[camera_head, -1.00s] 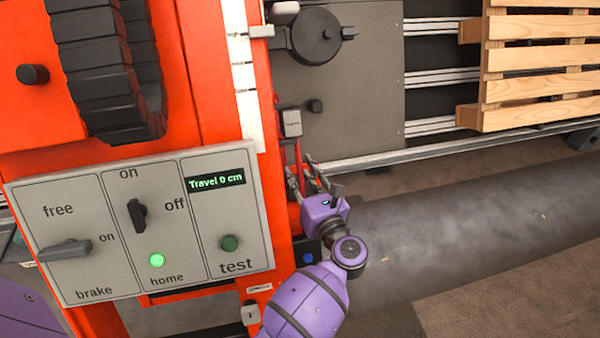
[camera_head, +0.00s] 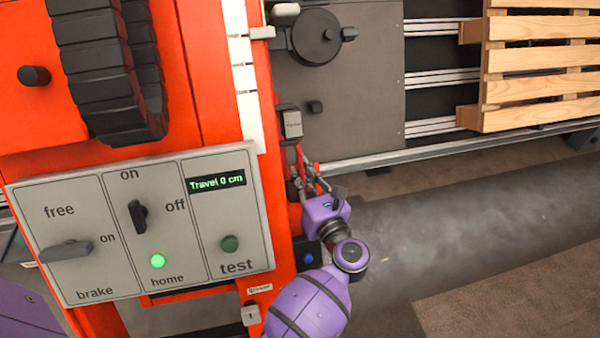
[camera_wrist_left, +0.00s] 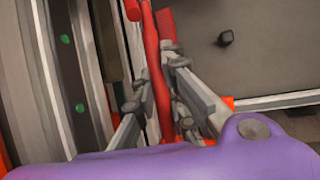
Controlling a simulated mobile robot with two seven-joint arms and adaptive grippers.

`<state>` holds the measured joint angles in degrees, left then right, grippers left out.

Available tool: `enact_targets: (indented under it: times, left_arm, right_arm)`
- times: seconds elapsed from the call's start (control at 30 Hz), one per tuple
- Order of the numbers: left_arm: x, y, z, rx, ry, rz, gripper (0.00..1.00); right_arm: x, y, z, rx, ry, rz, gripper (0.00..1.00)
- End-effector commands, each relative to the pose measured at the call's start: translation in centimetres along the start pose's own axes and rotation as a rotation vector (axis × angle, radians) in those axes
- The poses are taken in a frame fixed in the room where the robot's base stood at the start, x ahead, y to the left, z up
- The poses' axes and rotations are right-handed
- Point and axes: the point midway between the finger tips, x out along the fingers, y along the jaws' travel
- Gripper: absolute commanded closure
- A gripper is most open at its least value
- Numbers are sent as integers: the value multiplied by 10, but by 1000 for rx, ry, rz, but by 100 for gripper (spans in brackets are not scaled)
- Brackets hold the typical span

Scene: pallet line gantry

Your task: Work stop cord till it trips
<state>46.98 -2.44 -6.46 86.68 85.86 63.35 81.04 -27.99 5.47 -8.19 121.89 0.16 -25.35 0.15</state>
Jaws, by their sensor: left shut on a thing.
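The stop cord (camera_wrist_left: 152,50) is a red strand that runs down between the fingers of my left gripper in the left wrist view. My left gripper (camera_head: 303,165) is beside the right edge of the orange gantry column, below a small grey box (camera_head: 291,123). Its fingers are shut on the cord. They also show in the left wrist view (camera_wrist_left: 158,72). In the head view the cord is mostly hidden by the fingers. My right gripper is not in view.
The grey control panel (camera_head: 118,272) on the column has knobs, a lit green home lamp (camera_head: 158,261) and a display (camera_head: 217,181) reading Travel 0 cm. A wooden pallet (camera_head: 540,58) lies on rails at the upper right. Floor (camera_head: 510,185) is clear at right.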

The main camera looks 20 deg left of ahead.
Motion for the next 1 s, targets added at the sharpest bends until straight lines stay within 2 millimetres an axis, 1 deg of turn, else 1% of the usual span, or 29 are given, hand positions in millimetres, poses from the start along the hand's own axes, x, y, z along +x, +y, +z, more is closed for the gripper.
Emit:
enact_targets:
  times: [0.03, 0.1, 0.2, 0.3, 0.53, 0.57, 0.6, 0.7, 1.0]
  left_arm:
    - [-11, 2, 5, -7, 7, 0, 100]
    - [-22, 5, 11, -7, 7, 1, 100]
    - [-33, 8, 17, -6, 5, 1, 100]
    - [-37, 8, 19, -5, 4, 2, 100]
    - [-37, 8, 18, -5, 3, 2, 100]
    - [-37, 8, 18, -5, 3, 2, 85]
    - [-37, 8, 18, -5, 3, 2, 80]
    - [-37, 8, 18, -4, 3, 2, 69]
    - [-37, 8, 18, -2, 3, 1, 69]
  right_arm:
    - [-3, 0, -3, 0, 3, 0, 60]
    - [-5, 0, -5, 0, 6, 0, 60]
    - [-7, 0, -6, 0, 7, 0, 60]
    - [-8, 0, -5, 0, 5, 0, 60]
    - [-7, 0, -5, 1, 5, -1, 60]
    - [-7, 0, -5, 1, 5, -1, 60]
    - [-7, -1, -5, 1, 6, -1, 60]
    - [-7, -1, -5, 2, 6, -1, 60]
    - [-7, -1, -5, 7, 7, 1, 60]
